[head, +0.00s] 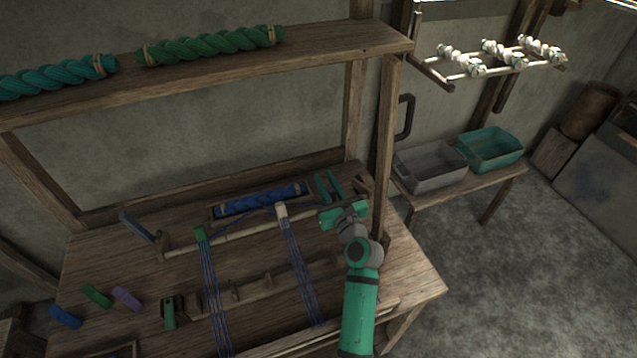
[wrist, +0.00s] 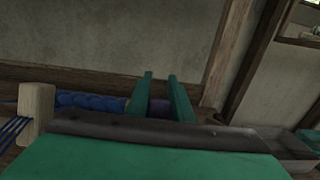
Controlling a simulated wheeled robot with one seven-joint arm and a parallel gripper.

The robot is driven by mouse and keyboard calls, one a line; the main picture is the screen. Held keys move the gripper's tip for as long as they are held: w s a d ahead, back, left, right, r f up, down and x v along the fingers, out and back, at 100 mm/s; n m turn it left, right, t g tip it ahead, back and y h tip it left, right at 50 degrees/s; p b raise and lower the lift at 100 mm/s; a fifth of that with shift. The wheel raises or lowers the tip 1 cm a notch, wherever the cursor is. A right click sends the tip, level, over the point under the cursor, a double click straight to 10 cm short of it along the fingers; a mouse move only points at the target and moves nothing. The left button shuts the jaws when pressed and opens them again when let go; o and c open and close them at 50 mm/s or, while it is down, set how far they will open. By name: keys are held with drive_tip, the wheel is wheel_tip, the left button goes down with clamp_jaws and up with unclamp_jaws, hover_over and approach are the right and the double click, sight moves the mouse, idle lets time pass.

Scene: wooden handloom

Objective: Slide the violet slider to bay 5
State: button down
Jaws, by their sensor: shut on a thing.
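My gripper (head: 328,184) is at the right end of the loom's cross bar, beside the right post. In the wrist view its two green fingers (wrist: 164,92) stand close together with a dark violet piece (wrist: 160,108) between them. I take this piece for the violet slider; the fingers hide most of it. A white slider (head: 281,211) and a green slider (head: 200,233) sit to the left on the bar (head: 240,233), with blue threads running down from them. The white one also shows in the wrist view (wrist: 37,110). I cannot make out bay numbers.
A tray with a blue yarn roll (head: 262,198) lies behind the bar. Blue (head: 65,317), green (head: 96,295) and violet (head: 127,298) loose pieces lie at the table's left. The upright post (head: 385,150) stands close to my gripper. Grey (head: 430,168) and teal (head: 490,150) bins stand right.

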drive_tip(key=shift+a, duration=0.15)
drive_tip(key=c, duration=1.6)
unclamp_jaws()
drive_tip(key=shift+s+a, duration=0.1)
drive_tip(key=shift+s, duration=0.05)
drive_tip(key=shift+o, duration=0.2)
